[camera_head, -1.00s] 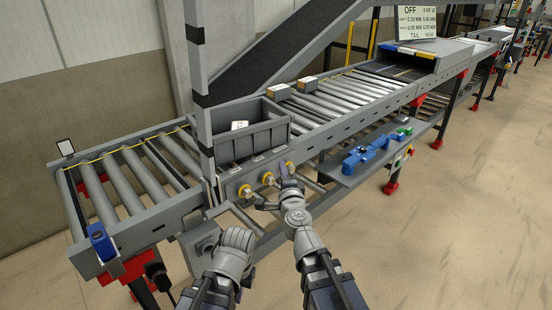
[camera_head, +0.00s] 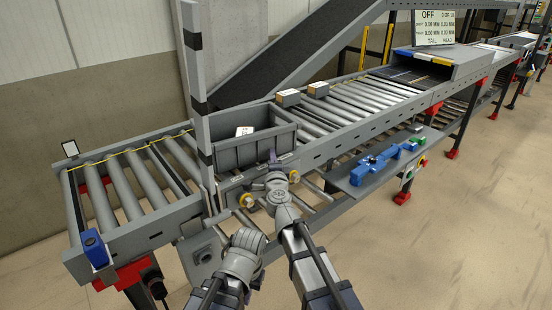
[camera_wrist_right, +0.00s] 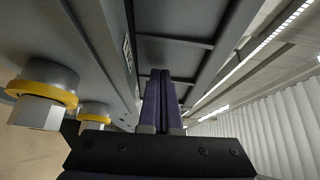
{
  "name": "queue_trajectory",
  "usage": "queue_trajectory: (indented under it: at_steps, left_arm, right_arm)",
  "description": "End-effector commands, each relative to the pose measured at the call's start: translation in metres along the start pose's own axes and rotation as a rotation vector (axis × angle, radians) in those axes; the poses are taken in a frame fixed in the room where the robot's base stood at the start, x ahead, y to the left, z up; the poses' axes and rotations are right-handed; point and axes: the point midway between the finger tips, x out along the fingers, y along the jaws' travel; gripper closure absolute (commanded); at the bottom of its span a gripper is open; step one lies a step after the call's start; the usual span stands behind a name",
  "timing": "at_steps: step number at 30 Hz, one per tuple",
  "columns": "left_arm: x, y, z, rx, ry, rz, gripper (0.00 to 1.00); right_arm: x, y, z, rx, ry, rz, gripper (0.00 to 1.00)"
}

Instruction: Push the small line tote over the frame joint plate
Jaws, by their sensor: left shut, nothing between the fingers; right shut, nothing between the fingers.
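The grey line tote (camera_head: 235,150) sits on the roller conveyor just right of the upright post, with a white label inside it. The joint plate (camera_head: 232,184) is on the side frame below the tote, with yellow-ringed bolts. My right gripper (camera_head: 273,160) is shut and empty, its fingertips at the tote's near side; I cannot tell whether they touch. In the right wrist view its dark fingers (camera_wrist_right: 160,95) point along the tote's ribbed wall (camera_wrist_right: 180,50), with two yellow-ringed bolts (camera_wrist_right: 45,92) at left. My left gripper (camera_head: 238,262) is shut and empty, below the frame.
Two small cartons (camera_head: 288,98) lie on the rollers beyond the tote. The rollers (camera_head: 120,185) left of the post are bare. A grey shelf (camera_head: 375,180) with blue tools sticks out at the near right. A dark inclined belt (camera_head: 300,55) rises behind.

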Motion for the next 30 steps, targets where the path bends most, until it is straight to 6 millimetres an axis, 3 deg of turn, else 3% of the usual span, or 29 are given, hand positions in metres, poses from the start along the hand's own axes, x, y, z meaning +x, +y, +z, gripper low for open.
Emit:
queue_trajectory:
  at_steps: [8, 16, 30]
  left_arm:
    - [0.0, 0.0, 0.0, 0.0, 0.0, 0.0, 1.0]
    - [0.0, 0.0, 0.0, 0.0, 0.0, 0.0, 1.0]
    - [0.0, 0.0, 0.0, 0.0, 0.0, 0.0, 1.0]
  right_arm:
    - [0.001, 0.0, 0.001, 0.0, 0.0, 0.0, 1.0]
    - [0.025, 0.0, 0.024, 0.0, -0.002, 0.0, 1.0]
    - [0.019, 0.0, 0.018, 0.0, 0.0, 0.0, 1.0]
